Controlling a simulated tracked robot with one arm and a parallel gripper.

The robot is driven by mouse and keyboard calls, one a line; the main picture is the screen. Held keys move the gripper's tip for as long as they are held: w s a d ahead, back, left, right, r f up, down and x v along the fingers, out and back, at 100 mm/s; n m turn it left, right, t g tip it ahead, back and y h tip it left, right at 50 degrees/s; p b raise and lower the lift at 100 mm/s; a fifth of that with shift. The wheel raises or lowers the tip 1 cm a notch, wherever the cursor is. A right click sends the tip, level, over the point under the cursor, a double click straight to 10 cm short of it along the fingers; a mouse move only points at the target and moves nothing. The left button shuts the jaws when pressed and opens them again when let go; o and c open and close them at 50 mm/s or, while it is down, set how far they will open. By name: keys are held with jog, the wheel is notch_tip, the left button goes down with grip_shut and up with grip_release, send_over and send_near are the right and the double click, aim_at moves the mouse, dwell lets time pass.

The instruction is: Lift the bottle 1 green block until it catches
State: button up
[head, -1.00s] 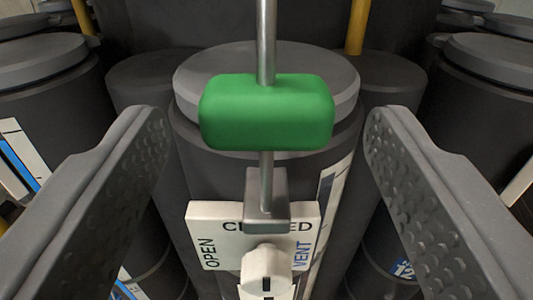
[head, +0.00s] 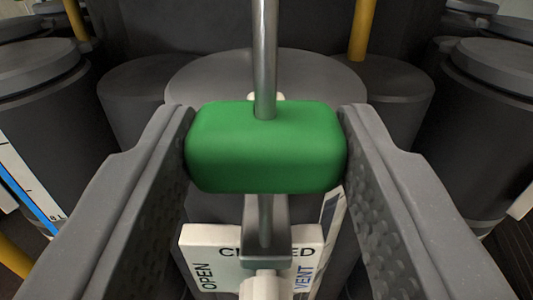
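The green block (head: 265,150) sits on an upright metal rod (head: 265,50) in the middle of the head view. My gripper (head: 265,128) has one finger on each side of the block. Both fingertips meet the block's left and right ends, with little or no gap visible. Below the block, the rod runs down to a grey bracket (head: 266,240) above a white plate marked OPEN, CLOSED and VENT (head: 212,240). The dark grey bottle (head: 200,85) stands behind the block, its lid partly hidden by it.
Dark lidded bottles stand close on the left (head: 45,110) and right (head: 490,110). Yellow posts rise at the back left (head: 77,20) and back right (head: 362,30). A white knob (head: 262,285) is below the block, on the plate.

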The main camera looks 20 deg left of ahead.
notch_tip(320, 180, up, 9)
jog(key=p, duration=0.8)
jog(key=shift+r, duration=0.15)
dwell(1.1)
jog(key=o, duration=1.1)
jog(key=shift+o, duration=0.2)
jog(key=b+v, duration=0.5)
jog(key=v, duration=0.4)
